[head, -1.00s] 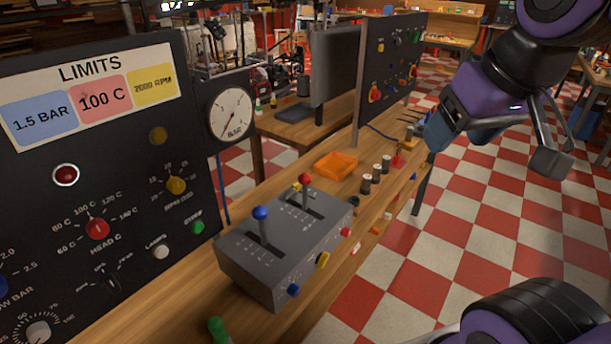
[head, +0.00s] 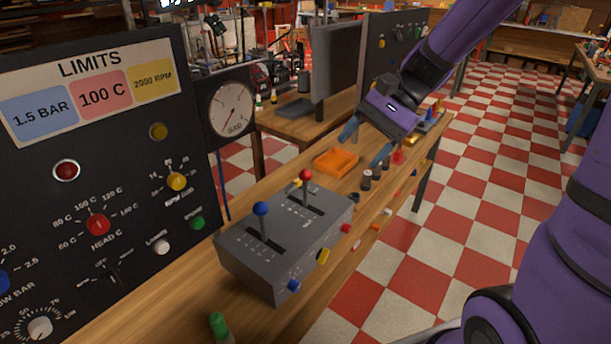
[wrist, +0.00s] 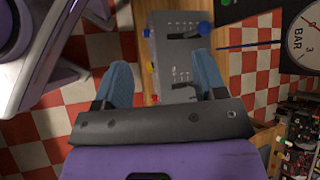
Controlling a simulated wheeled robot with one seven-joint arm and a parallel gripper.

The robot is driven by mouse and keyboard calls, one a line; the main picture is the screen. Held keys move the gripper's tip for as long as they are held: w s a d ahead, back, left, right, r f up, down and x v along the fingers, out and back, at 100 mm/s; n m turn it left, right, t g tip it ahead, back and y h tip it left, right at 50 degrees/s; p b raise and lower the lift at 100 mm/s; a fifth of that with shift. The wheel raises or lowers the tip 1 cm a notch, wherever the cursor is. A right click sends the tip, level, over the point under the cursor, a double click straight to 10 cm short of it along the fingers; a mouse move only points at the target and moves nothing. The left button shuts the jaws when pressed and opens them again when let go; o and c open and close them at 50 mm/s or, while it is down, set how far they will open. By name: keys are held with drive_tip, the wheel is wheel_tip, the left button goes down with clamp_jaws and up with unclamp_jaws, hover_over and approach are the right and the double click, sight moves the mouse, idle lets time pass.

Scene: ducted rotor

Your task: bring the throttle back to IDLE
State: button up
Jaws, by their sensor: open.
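A grey lever box (head: 250,268) sits on the wooden bench, with two slotted levers on its top. One lever has a blue knob (head: 261,208) and the other, further back, has a red knob (head: 306,175). Both stand roughly upright. Their slot markings are too small to read, so I cannot tell which is the throttle. My gripper (head: 366,143) is open and empty, above the bench beyond the box and apart from it. In the wrist view the box (wrist: 160,20) and blue knob (wrist: 205,28) show beyond my open fingers (wrist: 162,68); the red knob is not clearly visible there.
A dark panel (head: 120,180) with knobs and a limits sign stands at left, beside a pressure gauge (head: 232,107). An orange tray (head: 336,162) and small dark cylinders (head: 365,180) lie near my gripper. Checkered floor is open at right.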

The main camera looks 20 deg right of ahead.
drive_tip(key=w+d+f+m+t+y, duration=0.1)
drive_tip(key=w+f+m+t+y, duration=0.1)
drive_tip(key=w+f+m+y, duration=0.6)
drive_tip(key=m+t, duration=0.6)
drive_tip(key=m, duration=0.1)
approach(308, 177)
drive_tip(key=w, duration=0.2)
drive_tip(key=x, duration=1)
drive_tip(key=shift+s+a+f, duration=0.1)
drive_tip(key=shift+f, duration=0.15)
drive_tip(key=shift+c, duration=0.3)
clamp_jaws()
drive_tip(key=shift+s+d, duration=0.3)
drive_tip(key=shift+s, duration=0.1)
drive_tip(key=shift+n+y, duration=0.3)
drive_tip(key=shift+y, duration=0.3)
drive_tip(key=s+d, duration=0.1)
drive_tip(key=s, duration=0.1)
drive_tip(key=s+d+f, duration=0.1)
drive_tip(key=s+d, duration=0.1)
drive_tip(key=s+d+f, duration=0.1)
drive_tip(key=shift+s+d, duration=0.15)
drive_tip(key=shift+s, duration=0.25)
drive_tip(key=shift+s+d+f, duration=0.25)
drive_tip(key=shift+s+d, duration=0.05)
drive_tip(key=shift+s, duration=0.15)
drive_tip(key=shift+s+d+f, duration=0.25)
drive_tip(key=shift+s, duration=0.15)
